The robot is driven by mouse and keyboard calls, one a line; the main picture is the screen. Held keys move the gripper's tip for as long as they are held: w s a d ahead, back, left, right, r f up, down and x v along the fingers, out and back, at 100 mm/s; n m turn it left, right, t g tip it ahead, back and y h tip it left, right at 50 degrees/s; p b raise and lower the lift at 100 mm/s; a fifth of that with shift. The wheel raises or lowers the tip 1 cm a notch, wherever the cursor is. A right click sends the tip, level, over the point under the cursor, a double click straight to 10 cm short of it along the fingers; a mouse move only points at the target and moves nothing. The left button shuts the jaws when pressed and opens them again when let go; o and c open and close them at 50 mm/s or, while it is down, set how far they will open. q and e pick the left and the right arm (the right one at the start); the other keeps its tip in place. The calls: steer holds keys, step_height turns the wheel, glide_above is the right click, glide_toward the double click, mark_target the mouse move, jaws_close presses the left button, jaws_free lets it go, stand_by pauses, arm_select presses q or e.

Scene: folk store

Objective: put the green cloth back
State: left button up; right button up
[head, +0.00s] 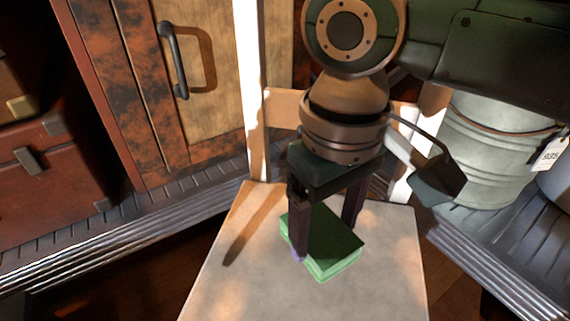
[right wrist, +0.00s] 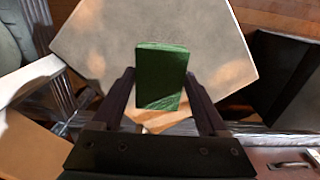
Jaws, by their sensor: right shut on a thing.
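The green cloth (head: 335,246) is a folded, flat block at the chair seat (head: 250,290). In the right wrist view the cloth (right wrist: 161,72) lies between the two dark fingers, with the pale seat (right wrist: 215,40) behind it. My right gripper (head: 325,238) points down over the seat and is shut on the cloth, one finger on each side. Whether the cloth rests on the seat or is just above it, I cannot tell. Part of the cloth is hidden by the near finger. My left gripper is not in view.
A wooden cabinet door with a dark handle (head: 174,60) stands at the back left. Red-brown cases (head: 55,170) sit on a ribbed ledge at the left. A grey-green metal bucket (head: 490,150) with a tag stands on the right ledge. The seat around the cloth is clear.

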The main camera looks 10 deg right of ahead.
mark_target(325, 234)
step_height(325, 234, down, 4)
steer(key=b, duration=0.3)
steer(key=shift+f, duration=0.15)
steer(key=o, duration=1.2)
